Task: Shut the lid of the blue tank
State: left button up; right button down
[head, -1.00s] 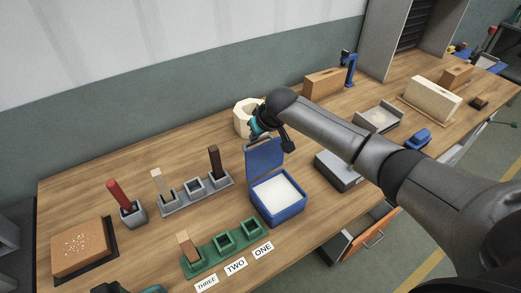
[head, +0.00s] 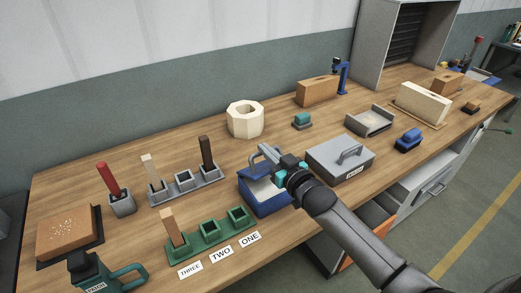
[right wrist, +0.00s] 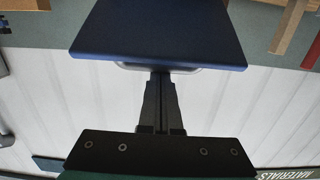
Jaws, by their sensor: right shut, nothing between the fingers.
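The blue tank (head: 272,207) stands near the front edge of the bench, with pale contents showing inside, so it is open. Its blue lid is raised at the back of the tank and partly hidden by my right gripper in the head view. In the right wrist view the lid (right wrist: 158,32) is a blue panel with a grey handle (right wrist: 188,69) at its near edge. My right gripper (head: 264,152) is over the tank beside the lid. Its fingers are shut and empty close to the handle; whether they touch it I cannot tell. My left gripper is not in view.
A grey lidded box (head: 340,158) stands just right of the tank. A green three-socket block (head: 210,235) and a grey socket row (head: 185,188) are to its left. A cream octagonal ring (head: 245,119) stands behind. A teal labelled container (head: 95,275) is at lower left.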

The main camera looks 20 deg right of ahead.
jog(key=s+f+t+b, duration=0.1)
jog(key=b, duration=0.1)
jog(key=s+f+t+b, duration=0.1)
jog(key=f+b, duration=0.1)
jog(key=shift+s+d+t, duration=0.15)
jog(key=shift+s+t, duration=0.1)
jog(key=shift+t, duration=0.05)
jog(key=shift+s+f+t+y+b, duration=0.3)
jog(key=shift+s+f+t+b, duration=0.15)
jog(key=shift+b, duration=0.2)
jog(key=shift+s+d+f+b, duration=0.15)
jog(key=shift+s+f+b, duration=0.35)
jog(key=shift+s+f, duration=0.35)
